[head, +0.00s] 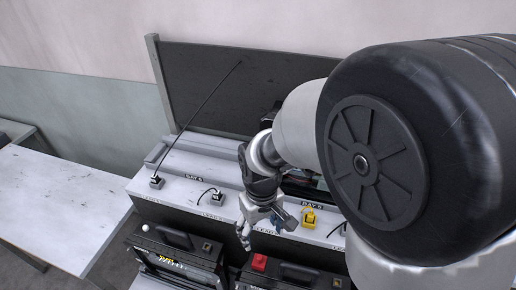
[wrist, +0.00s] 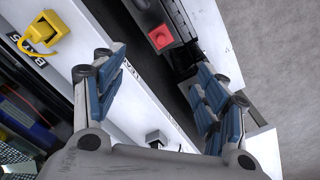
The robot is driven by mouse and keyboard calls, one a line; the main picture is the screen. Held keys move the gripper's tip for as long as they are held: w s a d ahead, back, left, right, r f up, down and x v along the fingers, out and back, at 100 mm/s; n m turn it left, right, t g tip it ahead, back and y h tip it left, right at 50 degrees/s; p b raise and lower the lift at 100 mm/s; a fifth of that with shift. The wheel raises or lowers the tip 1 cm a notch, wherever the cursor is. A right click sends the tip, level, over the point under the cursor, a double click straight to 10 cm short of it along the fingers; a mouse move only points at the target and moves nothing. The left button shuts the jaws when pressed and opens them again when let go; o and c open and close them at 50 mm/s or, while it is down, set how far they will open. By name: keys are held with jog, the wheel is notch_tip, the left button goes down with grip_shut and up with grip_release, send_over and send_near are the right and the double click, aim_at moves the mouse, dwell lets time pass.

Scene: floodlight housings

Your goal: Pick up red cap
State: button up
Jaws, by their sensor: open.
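The red cap (head: 259,262) sits on top of a dark floodlight housing below the bench edge, at the lower middle of the head view. It also shows in the wrist view (wrist: 160,37), at the top, beyond my fingertips and roughly between their directions. My gripper (head: 250,226) is above the bench front edge, a little up and left of the red cap. In the wrist view my gripper (wrist: 164,82) is open, its blue-padded fingers wide apart with nothing between them. The fingers are apart from the red cap.
A white table (head: 55,205) at left is bare.

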aim_at(260, 258)
jog(key=f+b, duration=0.1)
jog(key=f, duration=0.2)
jog(key=f+b, duration=0.1)
jog(key=f, duration=0.3)
jog(key=f+b, duration=0.1)
jog(key=f, duration=0.3)
jog(key=shift+s+a+f, duration=0.1)
jog(key=shift+s, duration=0.15)
jog(key=shift+w+f+b, duration=0.1)
jog(key=shift+f+b, duration=1.15)
jog(key=shift+f, duration=1.95)
jog(key=shift+r, duration=0.1)
jog(key=shift+c, duration=0.5)
jog(key=c, duration=1.1)
